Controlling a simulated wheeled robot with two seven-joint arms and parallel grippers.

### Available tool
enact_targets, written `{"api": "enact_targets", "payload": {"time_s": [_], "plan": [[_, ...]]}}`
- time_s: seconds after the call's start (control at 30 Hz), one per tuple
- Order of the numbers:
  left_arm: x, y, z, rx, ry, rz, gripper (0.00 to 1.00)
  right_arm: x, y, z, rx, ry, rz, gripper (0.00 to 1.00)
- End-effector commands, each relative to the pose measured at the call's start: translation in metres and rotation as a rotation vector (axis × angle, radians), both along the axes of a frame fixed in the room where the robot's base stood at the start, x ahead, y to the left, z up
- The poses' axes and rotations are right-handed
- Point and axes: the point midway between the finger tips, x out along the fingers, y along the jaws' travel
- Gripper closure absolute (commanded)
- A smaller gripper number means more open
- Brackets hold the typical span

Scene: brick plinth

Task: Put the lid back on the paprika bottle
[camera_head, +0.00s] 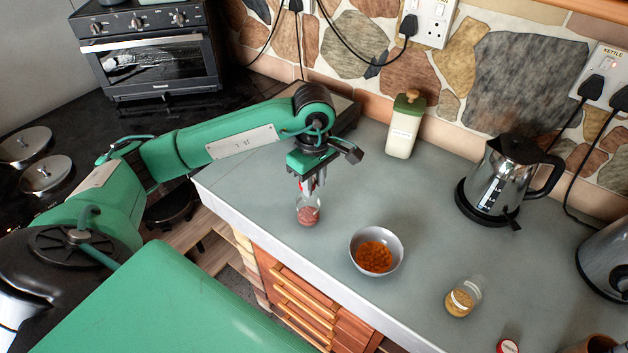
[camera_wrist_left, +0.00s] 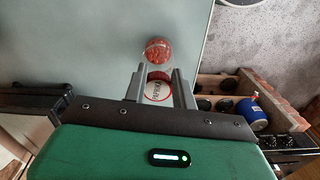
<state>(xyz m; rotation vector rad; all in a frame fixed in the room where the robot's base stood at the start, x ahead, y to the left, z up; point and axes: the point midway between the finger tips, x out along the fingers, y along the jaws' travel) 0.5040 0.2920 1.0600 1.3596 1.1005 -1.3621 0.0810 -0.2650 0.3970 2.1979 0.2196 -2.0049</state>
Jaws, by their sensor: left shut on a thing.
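The paprika bottle (camera_head: 308,214), clear glass with red contents, stands upright near the left front edge of the grey counter; it also shows in the left wrist view (camera_wrist_left: 158,52). My left gripper (camera_head: 309,186) points down just above it. It is shut on the lid (camera_wrist_left: 158,91), which is white on top with a red rim and dark lettering. In the head view the lid is mostly hidden by the fingers. I cannot tell whether the lid touches the bottle mouth. My right gripper is not in view.
A bowl (camera_head: 357,262) of orange pieces and a jar with yellowish contents (camera_head: 463,298) stand to the right. A red-rimmed lid (camera_head: 507,346) lies at the bottom edge. A cream bottle (camera_head: 403,130) and a kettle (camera_head: 503,180) stand behind. The counter's front edge is close.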

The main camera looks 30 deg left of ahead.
Motion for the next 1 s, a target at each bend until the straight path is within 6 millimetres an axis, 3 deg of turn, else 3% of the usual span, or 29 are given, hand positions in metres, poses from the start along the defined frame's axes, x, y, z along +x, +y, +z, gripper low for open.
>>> {"api": "enact_targets", "payload": {"time_s": [1.0], "plan": [[0.0000,-0.0006,-0.0004,0.000,0.000,0.000,0.94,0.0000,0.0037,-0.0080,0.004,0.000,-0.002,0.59]]}}
